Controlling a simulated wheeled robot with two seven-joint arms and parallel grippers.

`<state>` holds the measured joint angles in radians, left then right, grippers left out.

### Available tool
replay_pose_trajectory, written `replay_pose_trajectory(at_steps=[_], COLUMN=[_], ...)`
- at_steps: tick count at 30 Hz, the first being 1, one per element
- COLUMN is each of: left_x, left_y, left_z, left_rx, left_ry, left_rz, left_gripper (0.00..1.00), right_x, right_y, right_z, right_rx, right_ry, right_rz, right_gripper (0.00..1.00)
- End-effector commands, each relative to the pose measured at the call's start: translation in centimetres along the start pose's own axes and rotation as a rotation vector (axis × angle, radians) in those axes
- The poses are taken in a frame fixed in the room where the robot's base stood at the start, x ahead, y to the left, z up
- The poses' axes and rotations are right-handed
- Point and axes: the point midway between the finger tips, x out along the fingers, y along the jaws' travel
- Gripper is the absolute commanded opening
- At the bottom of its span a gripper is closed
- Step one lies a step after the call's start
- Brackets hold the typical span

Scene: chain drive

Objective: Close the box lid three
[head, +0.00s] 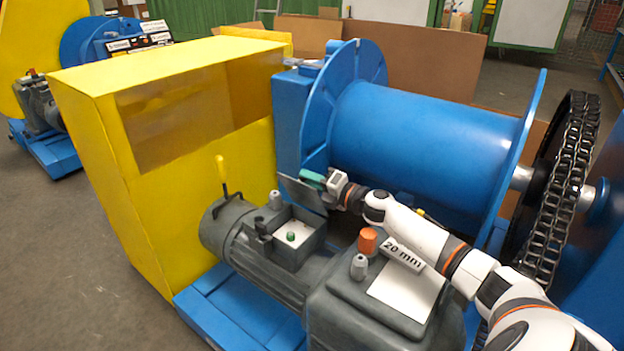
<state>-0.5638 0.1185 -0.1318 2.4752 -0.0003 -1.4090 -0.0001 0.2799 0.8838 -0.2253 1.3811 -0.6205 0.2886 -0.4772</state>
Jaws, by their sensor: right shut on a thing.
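A grey motor (250,238) carries a small terminal box (315,243), open at the top, with a white inside and a green button (291,237). A thin grey lid (300,194) stands raised on the far side of the box, tilted up. My right gripper (314,180), with green fingertips, is at the upper edge of the lid and shut on it. The fingers hide part of that edge. Where the lid meets the box is hard to make out. My left gripper is not in view.
A large yellow guard (95,160) stands at the left. A blue drum (420,140) with a flange is behind my right arm, and a chain wheel (575,170) is at the right. An orange cap (367,241) and a grey knob (358,266) stick up under my arm.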

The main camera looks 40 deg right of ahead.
Motion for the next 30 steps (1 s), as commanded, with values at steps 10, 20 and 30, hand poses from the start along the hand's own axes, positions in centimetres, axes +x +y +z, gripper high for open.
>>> replay_pose_trajectory(at_steps=[10, 20, 30], left_x=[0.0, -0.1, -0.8], left_y=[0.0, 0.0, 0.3], left_z=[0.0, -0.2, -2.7], left_rx=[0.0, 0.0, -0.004], left_ry=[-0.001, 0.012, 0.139], left_rz=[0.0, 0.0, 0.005], left_gripper=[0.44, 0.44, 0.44], right_x=[0.0, -1.2, -6.8], right_y=[0.0, 0.1, 0.1], right_z=[0.0, 0.1, 0.1], right_rx=[0.002, 0.004, 0.004], right_ry=[-0.001, -0.002, -0.003], right_rz=[0.0, 0.002, 0.005], right_gripper=[0.44, 0.44, 0.44])
